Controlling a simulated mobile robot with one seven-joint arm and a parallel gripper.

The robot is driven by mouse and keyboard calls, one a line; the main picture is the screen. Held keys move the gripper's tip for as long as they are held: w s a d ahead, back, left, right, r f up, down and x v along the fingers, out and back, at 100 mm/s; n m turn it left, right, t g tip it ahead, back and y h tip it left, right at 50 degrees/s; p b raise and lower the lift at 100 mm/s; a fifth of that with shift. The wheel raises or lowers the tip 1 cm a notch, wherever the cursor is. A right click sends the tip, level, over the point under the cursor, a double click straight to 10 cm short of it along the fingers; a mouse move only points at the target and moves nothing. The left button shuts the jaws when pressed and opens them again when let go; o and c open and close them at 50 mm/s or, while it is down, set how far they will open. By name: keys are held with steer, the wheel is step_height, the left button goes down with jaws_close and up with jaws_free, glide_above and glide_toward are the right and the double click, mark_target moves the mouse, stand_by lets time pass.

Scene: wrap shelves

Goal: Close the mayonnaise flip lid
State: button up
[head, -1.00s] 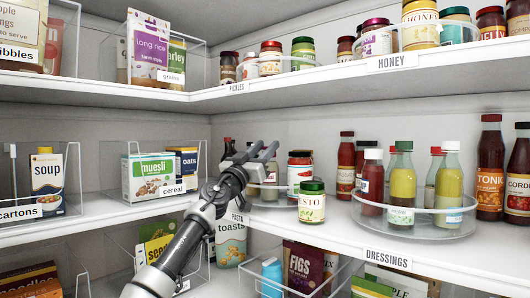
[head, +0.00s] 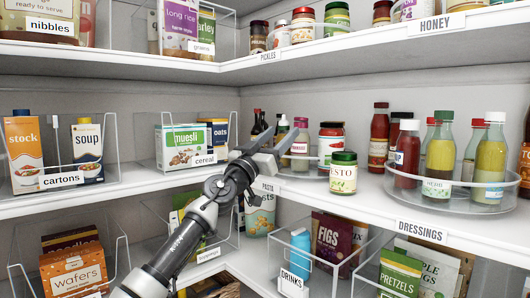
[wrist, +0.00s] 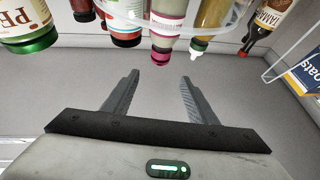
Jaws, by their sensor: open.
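No label that I can read says mayonnaise. A bottle with pink bands (wrist: 168,22) hangs inverted in the wrist view, its cap end just beyond my gripper's fingertips. It is probably the pink-labelled bottle (head: 300,143) on the turntable at the corner in the head view. I cannot tell whether its lid is open. A yellow-brown bottle with a white and green cap (wrist: 202,38) is beside it in the wrist view. My gripper (head: 268,150) is open and empty, in front of this corner group. Its two fingers (wrist: 160,78) stand apart with nothing between them.
A pesto jar (head: 343,173) stands at the turntable's front right. A second turntable (head: 425,197) of sauce bottles is farther right. Cereal boxes (head: 185,146) in a clear bin are left of my gripper. The shelf above (head: 250,72) overhangs this level.

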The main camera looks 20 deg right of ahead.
steer(key=v, duration=0.7)
steer(key=shift+s+a+f, duration=0.15)
steer(key=shift+a+f, duration=0.1)
steer(key=shift+a, duration=0.05)
